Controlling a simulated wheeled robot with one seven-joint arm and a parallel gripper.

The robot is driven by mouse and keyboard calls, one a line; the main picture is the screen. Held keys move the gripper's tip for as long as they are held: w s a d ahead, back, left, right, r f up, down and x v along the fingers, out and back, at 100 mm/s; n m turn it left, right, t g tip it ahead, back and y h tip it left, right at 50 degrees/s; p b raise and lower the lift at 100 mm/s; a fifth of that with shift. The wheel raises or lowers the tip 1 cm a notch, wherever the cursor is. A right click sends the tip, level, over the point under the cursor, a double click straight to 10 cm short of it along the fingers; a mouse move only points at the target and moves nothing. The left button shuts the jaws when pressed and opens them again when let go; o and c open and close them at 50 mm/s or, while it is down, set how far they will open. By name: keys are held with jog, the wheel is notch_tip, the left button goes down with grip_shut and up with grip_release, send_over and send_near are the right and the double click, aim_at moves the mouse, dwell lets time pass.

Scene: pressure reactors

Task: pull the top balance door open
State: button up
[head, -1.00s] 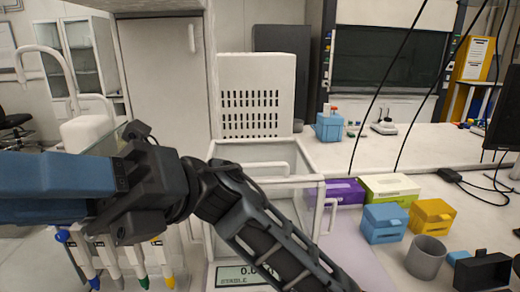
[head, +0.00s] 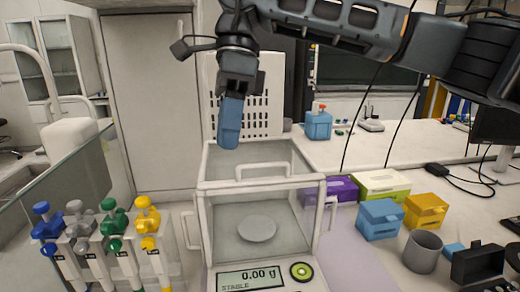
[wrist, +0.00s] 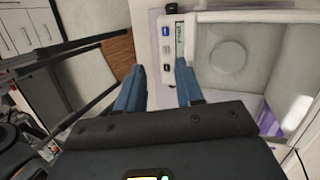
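The balance (head: 205,215) is a glass-walled box with a white frame, a round pan inside and a display reading 0.00 g. Its top door (head: 225,160) looks shut and carries a white bar handle (head: 262,165). My gripper (head: 229,145) points down over the rear left part of the top, close to the handle in the picture; its exact height cannot be told. In the wrist view, the two blue fingers of my gripper (wrist: 159,78) stand apart with nothing between them. That view also shows the balance's pan (wrist: 228,57) and display from above. The handle is not clear there.
Several pipettes (head: 95,232) hang in a rack left of the balance, beside a glass panel (head: 65,180). Purple (head: 342,189) and green (head: 388,184) boxes, blue and yellow boxes and a grey cup (head: 423,252) stand to the right. A white perforated panel (head: 270,85) stands behind.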

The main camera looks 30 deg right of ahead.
jog(key=w+d+r+m+t+h, duration=0.1)
jog(key=w+d+r+h, duration=0.15)
jog(key=d, duration=0.35)
jog(key=p, duration=0.2)
send_over(260, 178)
jog(key=shift+f, duration=3.6)
grip_shut()
